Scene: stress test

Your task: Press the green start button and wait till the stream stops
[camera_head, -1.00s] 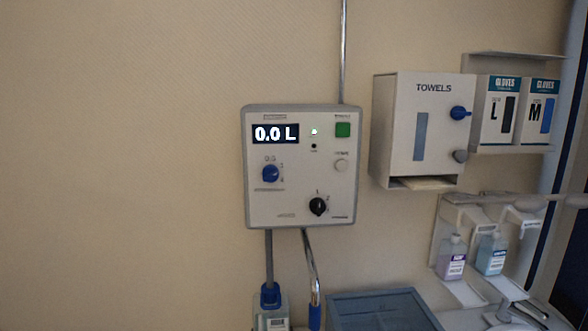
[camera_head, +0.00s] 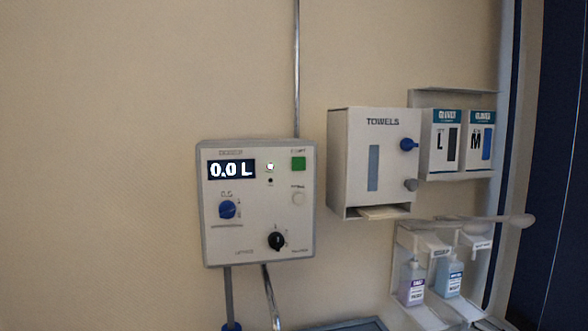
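A white dosing control box (camera_head: 258,250) with a grey edge is mounted on the wall left of the picture's middle. Its green start button (camera_head: 298,163) is at the upper right of the panel. The display (camera_head: 231,169) reads 0.0 L. A small white light (camera_head: 270,166) glows beside it. A blue knob (camera_head: 227,209), a black knob (camera_head: 276,240) and a whitish round button (camera_head: 298,198) are also on the panel. No stream is visible; the outlet below the box is out of view. My gripper does not show.
A towel dispenser (camera_head: 346,160) hangs right of the box, with glove boxes (camera_head: 440,145) beyond it. Two bottles, one purple (camera_head: 411,284) and one blue (camera_head: 450,277), hang below in holders. A metal pipe (camera_head: 297,70) rises above the box. A bluish rim (camera_head: 345,325) shows at the bottom edge.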

